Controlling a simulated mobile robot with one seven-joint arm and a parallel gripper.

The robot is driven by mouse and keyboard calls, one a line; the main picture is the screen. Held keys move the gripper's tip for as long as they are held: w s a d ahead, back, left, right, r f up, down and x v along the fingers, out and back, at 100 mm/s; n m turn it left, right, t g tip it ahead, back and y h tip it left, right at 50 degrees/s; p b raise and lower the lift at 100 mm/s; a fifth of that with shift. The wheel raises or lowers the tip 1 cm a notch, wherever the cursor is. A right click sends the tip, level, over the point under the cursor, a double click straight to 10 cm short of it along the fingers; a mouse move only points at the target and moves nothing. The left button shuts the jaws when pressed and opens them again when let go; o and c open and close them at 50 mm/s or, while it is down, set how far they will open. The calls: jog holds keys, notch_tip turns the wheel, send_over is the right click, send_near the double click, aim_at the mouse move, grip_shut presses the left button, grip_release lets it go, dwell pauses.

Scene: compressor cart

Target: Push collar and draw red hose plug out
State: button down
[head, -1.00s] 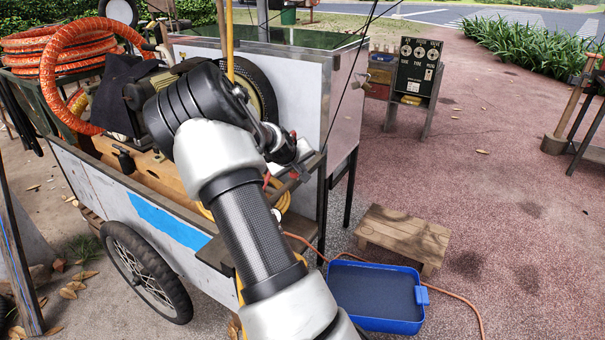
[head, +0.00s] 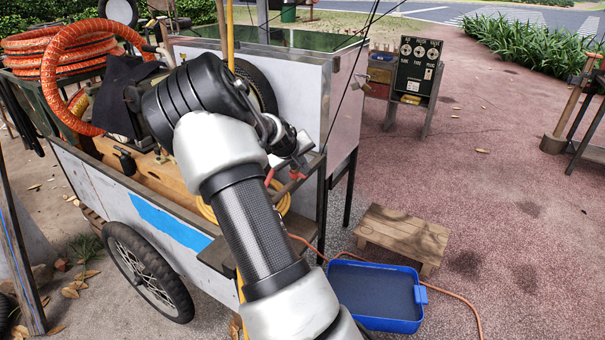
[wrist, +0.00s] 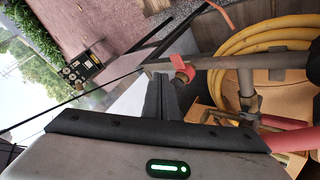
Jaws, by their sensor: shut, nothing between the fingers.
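In the wrist view my gripper (wrist: 163,82) is shut and empty, its dark fingers together. The tips are close to a red fitting (wrist: 179,64) on a grey pipe (wrist: 225,62); I cannot tell whether they touch. A thick red hose or plug piece (wrist: 288,140) lies at the right, beside the gripper's body. In the head view a red fitting (head: 297,175) and a red hose end (head: 269,177) show just below my wrist, at the cart's end. My fingertips are not clear there. The collar cannot be made out.
The cart (head: 90,185) carries coiled orange hose (head: 45,50). Yellow hose (wrist: 250,40) is coiled beside the pipe. A blue tray (head: 375,290) and wooden step (head: 403,232) stand on the ground. A gauge panel (head: 416,65) stands behind.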

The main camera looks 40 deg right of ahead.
jog(key=shift+r+p, duration=0.75)
jog(key=shift+r, duration=1)
